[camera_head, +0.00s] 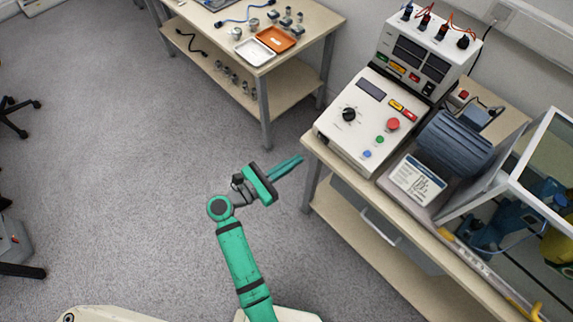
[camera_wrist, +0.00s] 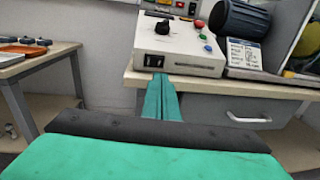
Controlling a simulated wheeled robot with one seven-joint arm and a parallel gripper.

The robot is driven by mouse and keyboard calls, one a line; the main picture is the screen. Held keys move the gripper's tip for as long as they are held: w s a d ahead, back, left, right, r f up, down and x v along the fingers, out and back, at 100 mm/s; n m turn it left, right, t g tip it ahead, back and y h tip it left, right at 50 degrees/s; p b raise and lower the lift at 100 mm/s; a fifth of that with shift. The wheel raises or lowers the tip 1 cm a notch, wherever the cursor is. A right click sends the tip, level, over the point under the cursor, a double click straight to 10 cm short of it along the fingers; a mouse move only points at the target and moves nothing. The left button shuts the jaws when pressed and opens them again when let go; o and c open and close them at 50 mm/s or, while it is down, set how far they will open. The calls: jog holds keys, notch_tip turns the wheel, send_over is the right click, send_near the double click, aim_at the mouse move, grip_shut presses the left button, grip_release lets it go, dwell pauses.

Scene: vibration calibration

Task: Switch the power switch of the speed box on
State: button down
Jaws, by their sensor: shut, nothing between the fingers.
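The speed box (camera_head: 345,140) is a cream sloped case with a display, a black knob (camera_head: 349,114), a red button and smaller coloured buttons, standing on the bench. In the wrist view the speed box (camera_wrist: 195,62) shows its front face, with a small black power switch (camera_wrist: 153,60) low on the left. Which way the switch is tipped is too small to tell. My gripper (camera_head: 301,158) is shut and empty, in front of the bench's left corner. In the wrist view my gripper's fingertips (camera_wrist: 161,75) appear just below the switch; contact cannot be told.
The bench edge (camera_wrist: 235,88) lies close to my fingers, with a drawer below. A blue motor (camera_head: 455,143) and an open clear-panelled guard (camera_head: 545,155) stand right of the speed box. A second table (camera_head: 325,22) with trays stands behind left. The floor between is clear.

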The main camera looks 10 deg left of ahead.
aim_at(325, 143)
jog(key=x, duration=0.9)
jog(key=shift+d, duration=0.3)
jog(key=s+d+v, duration=0.2)
jog(key=v, duration=1.1)
jog(key=shift+s, duration=0.35)
jog(key=shift+a, duration=0.1)
